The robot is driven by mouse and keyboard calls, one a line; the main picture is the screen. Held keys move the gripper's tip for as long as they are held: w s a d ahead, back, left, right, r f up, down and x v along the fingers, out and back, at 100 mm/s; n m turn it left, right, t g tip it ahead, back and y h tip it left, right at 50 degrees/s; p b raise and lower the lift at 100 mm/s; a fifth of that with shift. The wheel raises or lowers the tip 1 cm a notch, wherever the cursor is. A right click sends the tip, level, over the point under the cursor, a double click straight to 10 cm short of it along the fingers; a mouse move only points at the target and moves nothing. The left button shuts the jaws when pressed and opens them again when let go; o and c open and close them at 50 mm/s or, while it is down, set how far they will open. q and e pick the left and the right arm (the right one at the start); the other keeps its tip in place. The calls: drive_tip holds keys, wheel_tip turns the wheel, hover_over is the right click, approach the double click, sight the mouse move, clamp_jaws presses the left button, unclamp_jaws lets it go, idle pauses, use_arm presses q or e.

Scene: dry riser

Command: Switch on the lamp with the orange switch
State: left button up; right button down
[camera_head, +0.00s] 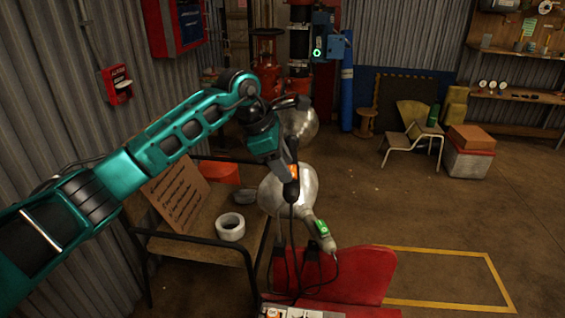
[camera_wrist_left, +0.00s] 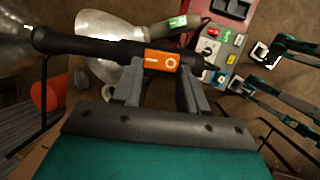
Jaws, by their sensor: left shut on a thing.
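My left gripper (camera_head: 287,165) is shut on the black handle (camera_wrist_left: 95,46) of a lamp, its fingers (camera_wrist_left: 158,90) on either side of the orange switch (camera_wrist_left: 160,61). The orange switch also shows in the head view (camera_head: 294,172). This lamp has a clear, silvery bulb-shaped head (camera_head: 302,122), partly behind my arm; its edge shows at the left of the left wrist view (camera_wrist_left: 14,50). I see no glow from it. A second, similar lamp (camera_head: 284,190) has a pale handle with a green switch (camera_head: 321,228). I do not see my right gripper.
A cart (camera_head: 200,249) with black rails holds a roll of tape (camera_head: 230,227) and a brown board (camera_head: 178,198). A red case (camera_head: 365,275) with sockets and cables stands below the lamps. The floor to the right is mostly clear.

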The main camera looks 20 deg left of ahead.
use_arm(q)
drive_tip(key=c, duration=0.3)
drive_tip(key=shift+w+a+n+g+h+p, duration=0.15)
drive_tip(key=shift+w+g+h+p, duration=0.1)
drive_tip(key=shift+g+p, duration=0.5)
drive_tip(key=shift+w+d+n+g+h+p, duration=0.15)
drive_tip(key=shift+g+h+p, duration=0.1)
drive_tip(key=shift+g+p, duration=0.45)
use_arm(e)
drive_tip(key=shift+s+d+r, duration=0.15)
drive_tip(key=shift+d+r, duration=0.1)
drive_tip(key=shift+r, duration=0.25)
drive_tip(key=shift+s+d+r, duration=0.1)
drive_tip(key=shift+d+r, duration=0.1)
drive_tip(key=shift+r, duration=0.25)
use_arm(q)
drive_tip(key=shift+a, duration=0.1)
drive_tip(key=o, duration=1)
drive_tip(key=shift+o, duration=0.2)
use_arm(e)
drive_tip(key=shift+a+r, duration=0.1)
drive_tip(key=shift+a, duration=0.1)
drive_tip(key=shift+w, duration=0.1)
